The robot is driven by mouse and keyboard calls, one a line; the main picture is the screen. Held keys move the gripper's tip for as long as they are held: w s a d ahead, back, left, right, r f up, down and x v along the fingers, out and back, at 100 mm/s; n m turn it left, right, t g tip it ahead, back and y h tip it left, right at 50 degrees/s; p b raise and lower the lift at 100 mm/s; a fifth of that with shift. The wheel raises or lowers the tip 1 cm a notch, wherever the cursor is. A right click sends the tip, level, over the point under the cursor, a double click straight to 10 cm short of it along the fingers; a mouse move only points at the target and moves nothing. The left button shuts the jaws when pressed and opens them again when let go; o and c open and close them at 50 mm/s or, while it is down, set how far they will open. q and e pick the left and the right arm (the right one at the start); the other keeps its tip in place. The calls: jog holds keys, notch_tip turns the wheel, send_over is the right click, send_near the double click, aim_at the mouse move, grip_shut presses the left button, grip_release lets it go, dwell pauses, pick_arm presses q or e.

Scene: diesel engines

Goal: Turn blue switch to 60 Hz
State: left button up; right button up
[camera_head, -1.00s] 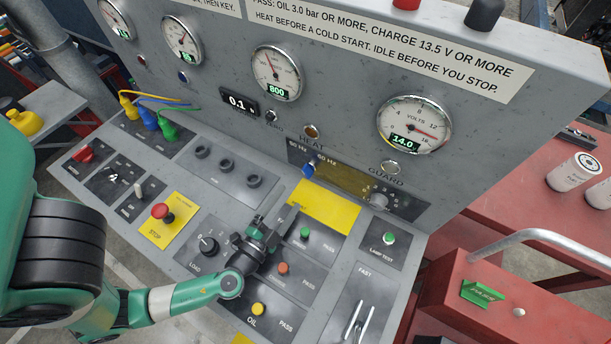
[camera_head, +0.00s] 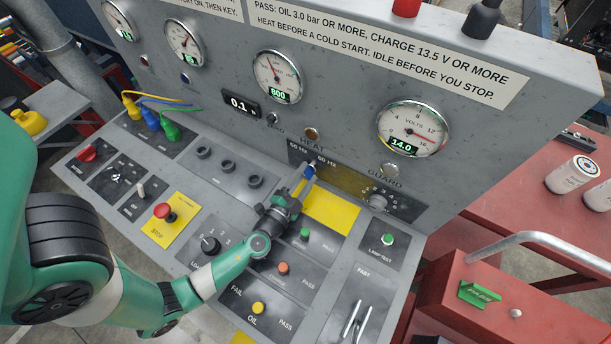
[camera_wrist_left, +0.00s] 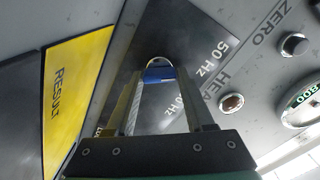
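The blue switch (camera_head: 309,173) sits on the dark strip under the "50 Hz" and "60 Hz" labels in the head view. In the left wrist view, the blue switch (camera_wrist_left: 158,75) lies between the tips of my left gripper's fingers. My left gripper (camera_head: 302,183) is at the switch, with its fingers spread on either side of it. The wrist view shows the left gripper (camera_wrist_left: 160,80) with a gap between its fingers; firm contact cannot be made out. The fingers partly hide the switch, so which label it points to is unclear. My right gripper is not in view.
The yellow result plate (camera_head: 332,212) lies just right of my left gripper. A red stop button (camera_head: 163,211) and a black load knob (camera_head: 210,245) stand on the sloping panel. The gauge wall rises behind.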

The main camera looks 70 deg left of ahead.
pick_arm(q)
grip_shut()
jog(key=shift+m, duration=0.3)
jog(key=m, duration=0.2)
jog(key=shift+m+b, duration=0.3)
jog(key=shift+b, duration=0.1)
jog(key=m, duration=0.3)
jog(key=shift+f+m, duration=0.1)
jog(key=shift+m, duration=0.2)
jog(key=m, duration=0.3)
jog(key=shift+m, duration=0.3)
jog(key=shift+f+m, duration=0.1)
jog(key=shift+m, duration=1.6)
